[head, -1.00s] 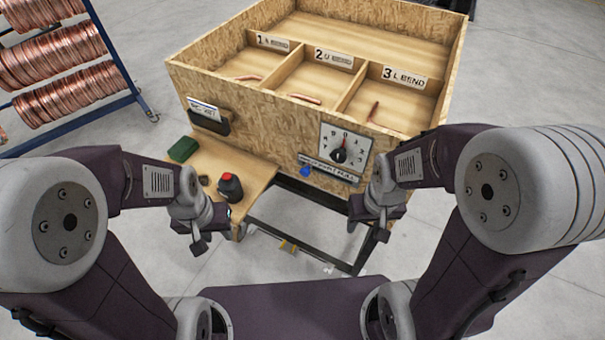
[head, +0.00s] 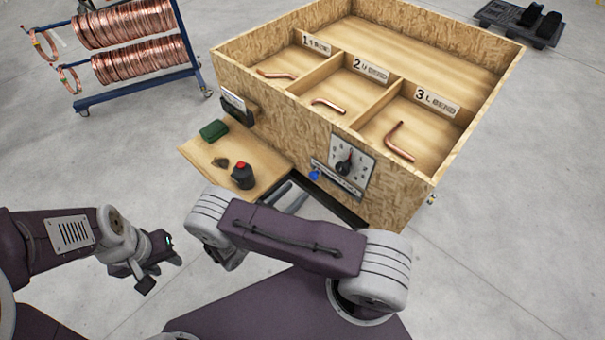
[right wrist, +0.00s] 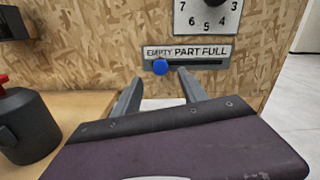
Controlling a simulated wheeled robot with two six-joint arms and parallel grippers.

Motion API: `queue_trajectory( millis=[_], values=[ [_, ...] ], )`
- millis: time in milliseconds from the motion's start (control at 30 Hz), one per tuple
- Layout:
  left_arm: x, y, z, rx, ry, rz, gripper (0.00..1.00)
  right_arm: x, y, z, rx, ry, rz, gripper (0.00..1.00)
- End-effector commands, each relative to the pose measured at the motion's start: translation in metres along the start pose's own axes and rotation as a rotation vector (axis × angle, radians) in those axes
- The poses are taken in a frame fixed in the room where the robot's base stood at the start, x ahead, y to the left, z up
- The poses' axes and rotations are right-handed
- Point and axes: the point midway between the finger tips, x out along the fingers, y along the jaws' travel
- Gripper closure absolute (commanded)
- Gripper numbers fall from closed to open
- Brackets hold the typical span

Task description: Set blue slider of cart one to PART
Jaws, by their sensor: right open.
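The blue slider (right wrist: 160,67) sits toward the left end of a dark slot, under the word EMPTY on the label strip (right wrist: 187,51). In the head view the blue slider (head: 314,175) is at the left of the strip on the crate's front, below the dial. My right gripper (right wrist: 158,90) is open and empty, its two fingers apart and pointing at the panel just below the slider. My left gripper (head: 160,270) hangs over the floor at lower left, away from the cart.
The dial (right wrist: 208,15) is above the slot. The chipboard crate (head: 400,180) holds bent copper tubes. Coil rack stands at back left.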

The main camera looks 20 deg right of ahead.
Motion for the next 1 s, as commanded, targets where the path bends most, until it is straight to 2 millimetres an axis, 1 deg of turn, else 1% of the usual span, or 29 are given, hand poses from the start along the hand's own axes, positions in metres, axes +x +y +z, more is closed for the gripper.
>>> queue_trajectory(
  millis=[67, 133, 300, 400, 500, 633, 833, 867, 900, 967, 1000],
  values=[
    [-0.003, 0.0, -0.001, 0.0, 0.0, 0.0, 0.64, 0.005, -0.001, 0.001, 0.001, 0.002, -0.004, 0.5],
    [-0.01, 0.0, -0.001, 0.0, 0.0, 0.0, 0.64, 0.015, -0.002, 0.004, 0.0, 0.002, -0.007, 0.5],
    [-0.028, 0.001, -0.003, 0.0, 0.001, 0.0, 0.64, 0.052, -0.004, 0.004, -0.002, 0.006, -0.011, 0.5],
    [-0.036, 0.001, -0.004, 0.0, 0.001, 0.0, 0.64, 0.071, -0.004, 0.003, 0.0, 0.006, -0.01, 0.5],
    [-0.04, 0.001, -0.004, 0.0, 0.0, 0.0, 0.64, 0.084, -0.003, 0.002, 0.001, 0.006, -0.008, 0.5],
    [-0.042, 0.001, -0.004, 0.0, 0.0, 0.0, 0.64, 0.091, -0.002, 0.0, 0.001, 0.006, -0.006, 0.5],
    [-0.041, 0.001, -0.004, 0.0, 0.0, 0.0, 0.64, 0.092, -0.002, -0.001, 0.002, 0.006, -0.005, 0.5],
    [-0.041, 0.001, -0.004, 0.0, 0.0, 0.0, 0.64, 0.091, -0.002, -0.001, 0.002, 0.006, -0.005, 0.52],
    [-0.041, 0.001, -0.004, 0.0, 0.0, 0.0, 0.64, 0.091, -0.002, -0.001, 0.002, 0.006, -0.005, 0.64],
    [-0.041, 0.001, -0.004, 0.0, 0.0, 0.0, 0.64, 0.091, -0.002, -0.001, 0.002, 0.006, -0.005, 0.8],
    [-0.041, 0.001, -0.004, 0.0, 0.0, 0.0, 0.64, 0.091, -0.002, -0.001, 0.002, 0.006, -0.005, 0.91]
  ],
)
